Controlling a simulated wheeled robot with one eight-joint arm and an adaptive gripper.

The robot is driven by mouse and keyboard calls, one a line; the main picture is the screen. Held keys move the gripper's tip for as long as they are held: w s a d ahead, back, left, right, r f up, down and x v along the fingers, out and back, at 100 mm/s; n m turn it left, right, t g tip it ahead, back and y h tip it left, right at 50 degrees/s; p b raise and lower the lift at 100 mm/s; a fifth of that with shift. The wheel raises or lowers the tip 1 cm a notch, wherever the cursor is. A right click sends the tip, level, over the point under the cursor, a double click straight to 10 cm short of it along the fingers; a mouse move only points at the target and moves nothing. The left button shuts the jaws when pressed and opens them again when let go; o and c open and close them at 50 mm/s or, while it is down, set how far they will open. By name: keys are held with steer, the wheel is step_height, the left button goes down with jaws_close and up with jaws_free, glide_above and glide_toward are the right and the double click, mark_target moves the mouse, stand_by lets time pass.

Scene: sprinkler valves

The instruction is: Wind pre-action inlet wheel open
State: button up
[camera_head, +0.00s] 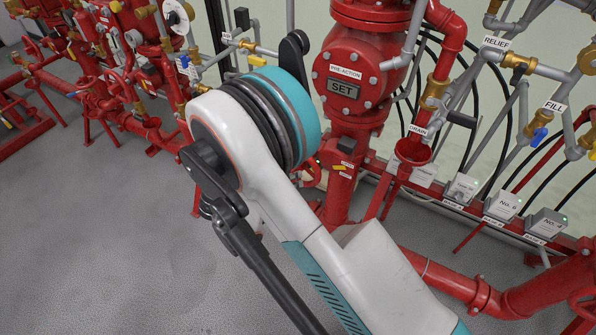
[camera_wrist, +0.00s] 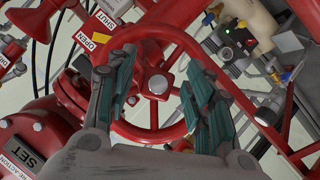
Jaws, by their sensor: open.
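The red inlet handwheel (camera_wrist: 168,33) fills the middle of the wrist view, with spokes and a grey hub nut (camera_wrist: 158,84). My gripper (camera_wrist: 158,72) is open in front of it. Its teal-padded fingers are spread to the left and right of the hub and overlap the wheel in the picture. I cannot tell whether they touch the rim. OPEN (camera_wrist: 97,38) and SHUT (camera_wrist: 105,20) tags sit beside the wheel. In the head view, the red pre-action valve (camera_head: 330,62) with its SET plate stands behind my arm, which hides my gripper and most of the wheel.
Red pipes and valves (camera_head: 120,75) stand at the left in the head view. A drain cup (camera_head: 413,152), hoses and small grey boxes (camera_head: 546,223) are on the right. The grey floor (camera_head: 110,240) at the lower left is clear. Fittings crowd the wrist view's right side.

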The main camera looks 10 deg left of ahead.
steer(key=shift+m+y, duration=0.4)
